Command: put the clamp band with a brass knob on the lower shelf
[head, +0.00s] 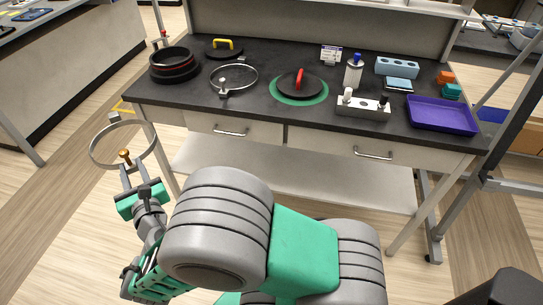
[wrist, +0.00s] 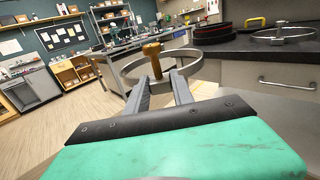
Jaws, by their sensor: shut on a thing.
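The clamp band with a brass knob (head: 95,155) is a thin metal ring. My gripper (head: 130,168) is shut on it at the brass knob and holds it in the air, left of the bench. In the wrist view the band (wrist: 187,71) extends beyond my fingers (wrist: 164,85), with the brass knob upright at its near side. The lower shelf (head: 330,182) is the pale board under the black bench; it looks empty where it shows. My arm hides part of its front left.
A second clamp band (head: 254,80) with a silver knob lies on the bench top. Around it are black rings (head: 174,68), a disc with a red handle (head: 299,84), a bottle (head: 353,74) and a purple tray (head: 441,116). Drawers (head: 345,148) and bench legs (head: 165,160) border the shelf opening.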

